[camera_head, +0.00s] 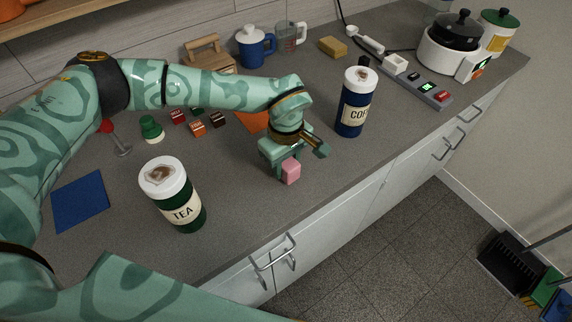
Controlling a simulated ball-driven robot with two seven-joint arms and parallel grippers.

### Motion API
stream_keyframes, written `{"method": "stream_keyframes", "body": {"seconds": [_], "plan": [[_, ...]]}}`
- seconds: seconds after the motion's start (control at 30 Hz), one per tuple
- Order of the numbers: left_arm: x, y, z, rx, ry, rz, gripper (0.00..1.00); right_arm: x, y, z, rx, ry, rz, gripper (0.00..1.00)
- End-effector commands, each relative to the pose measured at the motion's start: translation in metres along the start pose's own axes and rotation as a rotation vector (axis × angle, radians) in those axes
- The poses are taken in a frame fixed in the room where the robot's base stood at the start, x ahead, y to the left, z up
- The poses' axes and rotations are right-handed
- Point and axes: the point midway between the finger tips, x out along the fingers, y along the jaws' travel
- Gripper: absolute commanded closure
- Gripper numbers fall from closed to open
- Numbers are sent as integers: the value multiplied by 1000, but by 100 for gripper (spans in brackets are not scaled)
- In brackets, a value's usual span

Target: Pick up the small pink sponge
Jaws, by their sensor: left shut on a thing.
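The small pink sponge (291,172) is at the front part of the grey counter. My left gripper (284,164) points down over it and is shut on it. The gripper covers the sponge's upper part. I cannot tell whether the sponge touches the counter or is slightly above it. My right gripper does not show.
A tea canister (173,195) stands at the left and a coffee canister (355,102) at the right of my gripper. Small labelled blocks (197,129), a green shaker (151,128) and a blue mat (80,200) lie to the left. A yellow sponge (333,46) lies farther back. The counter's front edge is close.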

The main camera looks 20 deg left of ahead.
Motion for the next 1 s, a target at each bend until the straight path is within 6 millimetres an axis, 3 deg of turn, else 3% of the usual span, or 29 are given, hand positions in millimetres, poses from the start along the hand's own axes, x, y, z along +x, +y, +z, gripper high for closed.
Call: {"method": "stream_keyframes", "body": {"seconds": [0.13,0.37,0.5,0.7,1.0], "plan": [[-27,-1,2,3,2,4,86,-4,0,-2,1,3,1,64],[-86,-34,39,6,2,5,86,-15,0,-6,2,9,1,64],[-99,-60,70,6,0,1,86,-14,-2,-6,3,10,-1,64],[-114,-83,97,3,1,1,86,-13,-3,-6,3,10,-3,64],[-120,-91,107,-1,1,1,86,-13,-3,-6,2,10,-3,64]]}}
